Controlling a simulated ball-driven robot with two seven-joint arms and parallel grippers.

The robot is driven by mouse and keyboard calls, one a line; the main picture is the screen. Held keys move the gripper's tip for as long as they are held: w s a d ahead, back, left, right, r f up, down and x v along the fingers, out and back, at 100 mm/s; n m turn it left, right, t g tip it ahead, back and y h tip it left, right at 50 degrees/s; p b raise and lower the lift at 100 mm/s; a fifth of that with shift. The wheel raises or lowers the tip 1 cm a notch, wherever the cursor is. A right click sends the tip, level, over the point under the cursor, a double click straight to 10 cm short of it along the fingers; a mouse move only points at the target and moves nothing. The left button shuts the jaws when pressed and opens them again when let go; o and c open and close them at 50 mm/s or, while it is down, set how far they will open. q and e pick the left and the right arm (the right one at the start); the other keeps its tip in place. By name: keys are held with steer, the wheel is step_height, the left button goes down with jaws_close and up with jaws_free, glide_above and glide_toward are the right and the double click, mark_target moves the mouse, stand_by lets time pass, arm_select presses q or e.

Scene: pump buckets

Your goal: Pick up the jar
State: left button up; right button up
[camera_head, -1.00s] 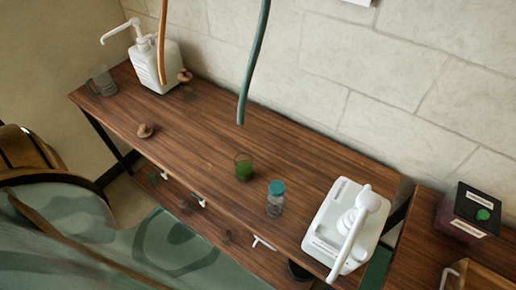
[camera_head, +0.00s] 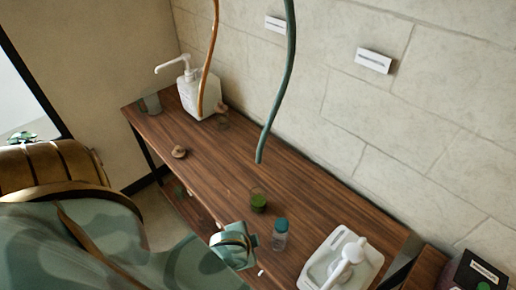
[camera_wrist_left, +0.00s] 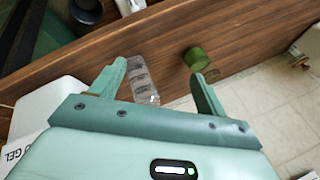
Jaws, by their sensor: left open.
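A clear jar with a teal lid (camera_head: 280,235) stands on the wooden table, toward the table's right end. My left gripper (camera_head: 250,243) is just left of the jar in the head view, with its jaws open. In the left wrist view, the clear ribbed body of the jar (camera_wrist_left: 142,82) shows in the gap between the two open fingers (camera_wrist_left: 158,72), closer to the left-hand finger. Nothing is held. I cannot tell whether a finger touches the jar. My right gripper is not in view.
A green cup (camera_head: 258,203) stands close behind the jar, near the right-hand finger in the wrist view (camera_wrist_left: 195,57). A white pump bucket (camera_head: 342,262) is to the right. Two hoses, orange (camera_head: 208,60) and green (camera_head: 275,115), hang over the table. A white pump bottle (camera_head: 198,98) stands at the far end.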

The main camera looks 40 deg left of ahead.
arm_select(q)
steer(key=w+r+t+p, duration=0.15)
steer(key=w+r, duration=0.25)
steer(key=r, duration=0.7)
steer(key=n+g+h+b, duration=0.2)
steer(key=n+g+b, duration=0.1)
steer(key=n, duration=0.6)
glide_above(258, 193)
steer(key=s+d, duration=0.2)
steer(key=s, duration=0.2)
steer(key=f, duration=1)
steer(key=shift+a, duration=0.2)
steer(key=b+x, duration=0.2)
steer(key=x, duration=0.3)
steer(key=shift+w+d+f, duration=0.15)
steer(key=shift+w+f, duration=0.05)
steer(key=shift+f, duration=0.05)
steer(key=shift+r, duration=0.1)
steer(key=shift+c, duration=0.8)
jaws_close()
